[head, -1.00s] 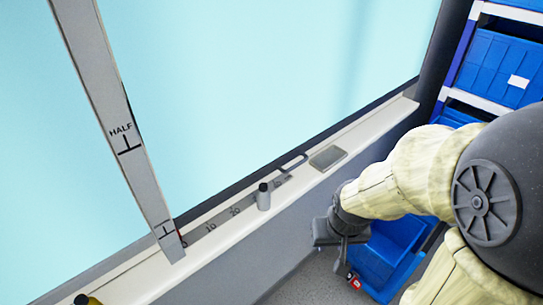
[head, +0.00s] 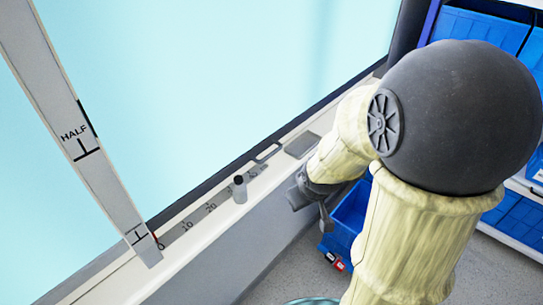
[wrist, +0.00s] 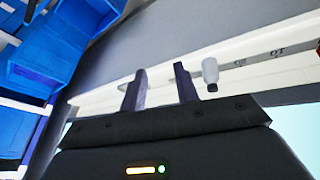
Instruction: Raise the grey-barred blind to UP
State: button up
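A grey upright strip (head: 85,145) marked HALF, with another mark near its foot, stands at the left of the head view before a pale blue pane (head: 220,80). I cannot pick out the blind's grey bar for certain. A short grey cylinder with a dark top (head: 239,190) stands on the sill beside a numbered scale (head: 200,213). It also shows in the wrist view (wrist: 210,70), just right of my fingers. My gripper (head: 312,205) is beside the sill, right of the cylinder. In the wrist view its two fingers (wrist: 159,88) are apart with nothing between them.
The white sill (head: 210,240) runs diagonally under the pane, with a flat grey plate (head: 302,145) and a thin loop-shaped handle (head: 267,153) on it. Blue bins (head: 485,40) fill a rack at the right. A blue bin (head: 350,215) stands low behind my gripper.

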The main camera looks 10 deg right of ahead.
aim_at(271, 153)
jog(key=w+d+f+n+t+y+b, duration=0.1)
jog(key=w+n+y, duration=0.4)
jog(key=n, duration=0.6)
jog(key=w+d+f+n+t+y+b, duration=0.1)
jog(key=w+d+n+t+y+b, duration=0.3)
jog(key=n, duration=0.7)
jog(key=w+d+t+y, duration=0.1)
jog(key=t, duration=0.1)
jog(key=shift+d+f+t, duration=0.25)
jog(key=shift+f+t, duration=0.05)
jog(key=shift+w, duration=0.15)
jog(key=p+x, duration=0.4)
jog(key=x, duration=1.3)
jog(key=shift+w+a+f, duration=0.1)
jog(key=shift+w+a, duration=0.05)
jog(key=shift+a, duration=0.05)
jog(key=shift+c, duration=0.2)
grip_shut()
